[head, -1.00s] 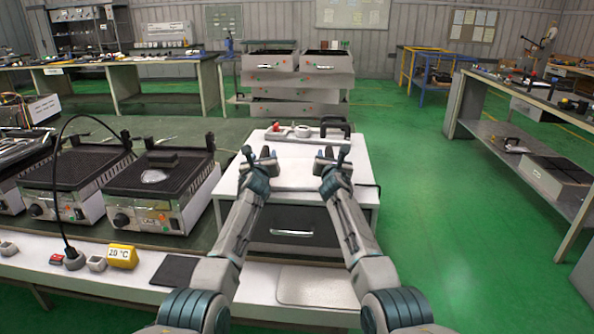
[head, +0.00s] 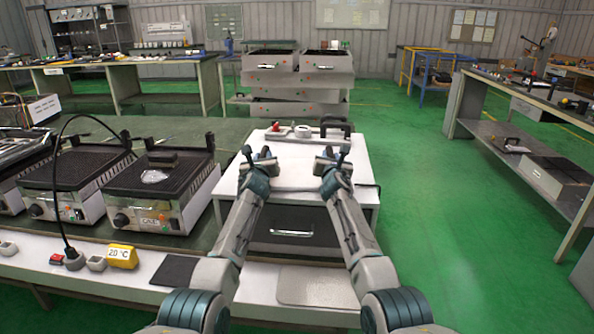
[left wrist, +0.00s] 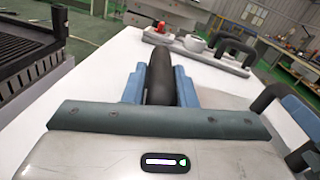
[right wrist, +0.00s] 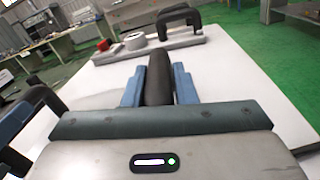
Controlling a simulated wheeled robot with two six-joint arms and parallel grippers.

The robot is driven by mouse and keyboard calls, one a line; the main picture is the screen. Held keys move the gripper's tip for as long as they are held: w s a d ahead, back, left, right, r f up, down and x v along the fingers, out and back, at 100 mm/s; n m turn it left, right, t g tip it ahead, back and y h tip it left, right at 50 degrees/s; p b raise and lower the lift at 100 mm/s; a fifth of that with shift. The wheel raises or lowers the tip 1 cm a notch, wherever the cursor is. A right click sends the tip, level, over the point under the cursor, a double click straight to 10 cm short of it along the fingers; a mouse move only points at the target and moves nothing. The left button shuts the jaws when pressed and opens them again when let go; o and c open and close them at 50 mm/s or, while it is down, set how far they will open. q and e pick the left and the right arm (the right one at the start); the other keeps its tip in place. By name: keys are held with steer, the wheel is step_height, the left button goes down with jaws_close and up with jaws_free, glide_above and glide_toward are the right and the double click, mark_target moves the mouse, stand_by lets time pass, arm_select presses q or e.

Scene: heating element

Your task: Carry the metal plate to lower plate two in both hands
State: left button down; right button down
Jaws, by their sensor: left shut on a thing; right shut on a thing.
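My left gripper (head: 260,158) and my right gripper (head: 331,158) are side by side over the white cabinet top. In the left wrist view, my left gripper's blue fingers are shut on a black handle (left wrist: 161,75). In the right wrist view, my right gripper is shut on a matching black handle (right wrist: 158,78). The metal plate bearing these handles is mostly hidden by the grippers and hard to tell from the pale top.
The white cabinet (head: 362,190) also carries a grey bar with a red knob and black handle (head: 336,122) at its back. Green floor is open at right.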

steer(key=shift+a, duration=0.1)
stand_by(0.8)
arm_select(q)
steer(key=shift+d+r, duration=0.1)
steer(key=shift+r, duration=0.15)
arm_select(e)
steer(key=shift+r, duration=0.25)
arm_select(q)
steer(key=shift+w, duration=0.15)
arm_select(e)
steer(key=shift+w, duration=0.15)
arm_select(q)
steer(key=shift+r+p, duration=0.1)
steer(key=shift+p, duration=0.2)
arm_select(e)
steer(key=shift+r, duration=0.1)
